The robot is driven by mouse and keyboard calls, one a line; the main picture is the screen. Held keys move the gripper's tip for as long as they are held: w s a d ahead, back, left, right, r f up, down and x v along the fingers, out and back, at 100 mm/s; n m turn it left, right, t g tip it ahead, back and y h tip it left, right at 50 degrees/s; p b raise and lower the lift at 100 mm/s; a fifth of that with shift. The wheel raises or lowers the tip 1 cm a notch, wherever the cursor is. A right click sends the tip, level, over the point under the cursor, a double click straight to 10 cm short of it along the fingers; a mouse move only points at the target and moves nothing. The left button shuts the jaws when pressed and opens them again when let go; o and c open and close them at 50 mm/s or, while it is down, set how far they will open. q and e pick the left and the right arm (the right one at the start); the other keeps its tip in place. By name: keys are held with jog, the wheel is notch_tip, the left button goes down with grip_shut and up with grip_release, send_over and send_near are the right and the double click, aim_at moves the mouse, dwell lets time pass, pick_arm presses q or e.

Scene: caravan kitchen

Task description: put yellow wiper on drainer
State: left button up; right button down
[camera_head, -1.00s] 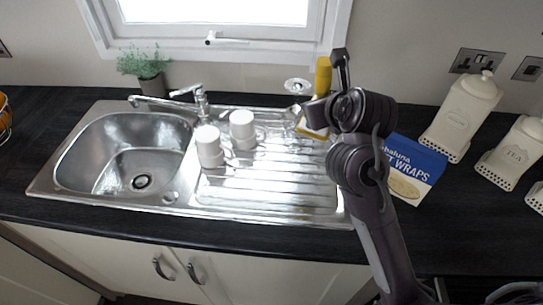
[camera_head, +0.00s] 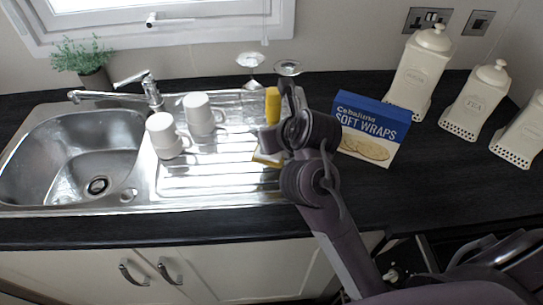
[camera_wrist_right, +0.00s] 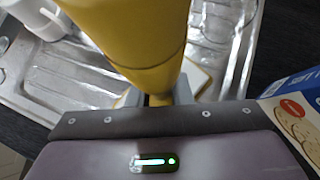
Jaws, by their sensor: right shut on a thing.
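The yellow wiper (camera_head: 272,105) stands roughly upright over the right part of the ribbed steel drainer (camera_head: 205,180), with its pale, yellow-edged foot low down. In the right wrist view its thick yellow handle (camera_wrist_right: 135,40) fills the upper middle, and part of the foot (camera_wrist_right: 197,78) shows behind. My right gripper (camera_wrist_right: 158,97) is shut on the wiper below the thick handle; its arm hides part of the wiper in the head view. I cannot tell whether the foot touches the drainer. My left gripper is not in view.
Two white mugs (camera_head: 200,115) stand on the drainer's left part, beside the sink bowl (camera_head: 70,155). Glasses (camera_head: 287,68) stand behind the drainer. A blue soft wraps box (camera_head: 370,128) and white canisters (camera_head: 417,75) stand to the right. The drainer's front middle is clear.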

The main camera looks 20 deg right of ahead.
jog(key=shift+f+b, duration=1.05)
jog(key=shift+f, duration=1.7)
jog(key=shift+f, duration=0.15)
jog(key=c, duration=1.3)
grip_release()
jog(key=shift+s+d+r, duration=0.1)
jog(key=shift+s+r, duration=0.1)
jog(key=shift+r, duration=0.25)
jog(key=p+v, duration=0.3)
jog(key=v, duration=0.2)
jog(key=shift+s+r, duration=0.2)
jog(key=shift+r, duration=0.1)
jog(key=shift+s+r, duration=0.3)
jog(key=shift+s, duration=0.2)
